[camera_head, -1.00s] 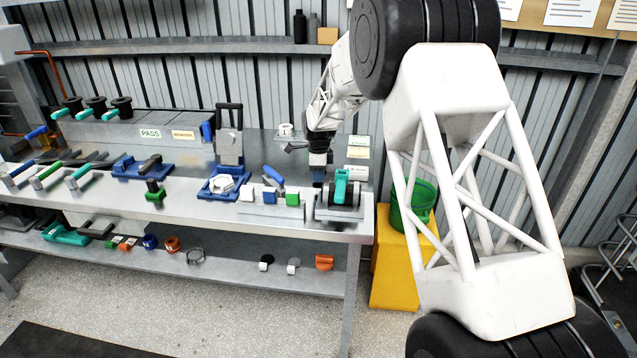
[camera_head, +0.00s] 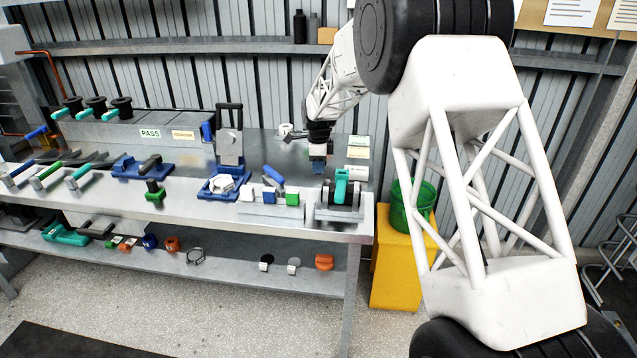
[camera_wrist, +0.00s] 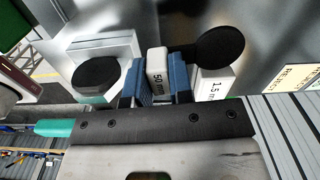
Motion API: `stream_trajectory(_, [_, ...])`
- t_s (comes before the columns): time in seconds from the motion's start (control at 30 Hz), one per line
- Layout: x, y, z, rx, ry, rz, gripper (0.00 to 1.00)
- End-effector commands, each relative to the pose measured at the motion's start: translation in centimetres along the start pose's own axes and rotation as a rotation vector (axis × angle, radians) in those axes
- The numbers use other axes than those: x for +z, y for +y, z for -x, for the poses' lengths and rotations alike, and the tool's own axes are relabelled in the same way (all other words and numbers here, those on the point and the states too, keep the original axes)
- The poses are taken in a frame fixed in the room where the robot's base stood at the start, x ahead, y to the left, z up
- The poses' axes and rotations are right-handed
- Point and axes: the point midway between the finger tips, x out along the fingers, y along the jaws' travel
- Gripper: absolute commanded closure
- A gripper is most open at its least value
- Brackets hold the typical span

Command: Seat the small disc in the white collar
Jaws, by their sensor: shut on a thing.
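My gripper (camera_head: 318,165) is above the right part of the bench, behind the teal-handled clamp. In the wrist view its blue fingers (camera_wrist: 159,92) are shut on a white piece (camera_wrist: 156,60) with black print that seems to read 50 mm. Whether this piece is part of a disc I cannot tell. A black disc (camera_wrist: 219,45) shows just right of the fingers, over a white block (camera_wrist: 213,84) marked 1.5 mm. Another black round face (camera_wrist: 97,73) lies on a white body at left. A small white ring-like collar (camera_head: 285,129) stands at the bench's back, left of my gripper.
The teal-handled clamp (camera_head: 341,183) stands at the bench's front right. A rack with white, blue and green blocks (camera_head: 272,207) is to its left. A blue fixture (camera_head: 222,191) holds a white hexagonal part. Cards (camera_head: 358,152) lie at right, beside a green bin (camera_head: 424,205).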

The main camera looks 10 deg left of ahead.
Motion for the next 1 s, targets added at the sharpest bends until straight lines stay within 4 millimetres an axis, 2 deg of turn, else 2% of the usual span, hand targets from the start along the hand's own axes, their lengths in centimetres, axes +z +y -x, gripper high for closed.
stream_trajectory(0.27, [0.0, 0.0, 0.8, 0.000, 0.000, 0.000, 1.00])
stream_trajectory(0.73, [0.2, 0.0, 1.0, -0.001, 0.000, 0.000, 1.00])
stream_trajectory(0.87, [1.3, 0.0, 1.1, -0.001, 0.000, -0.001, 1.00])
stream_trajectory(1.0, [3.4, 0.1, 1.6, -0.002, -0.001, -0.006, 1.00])
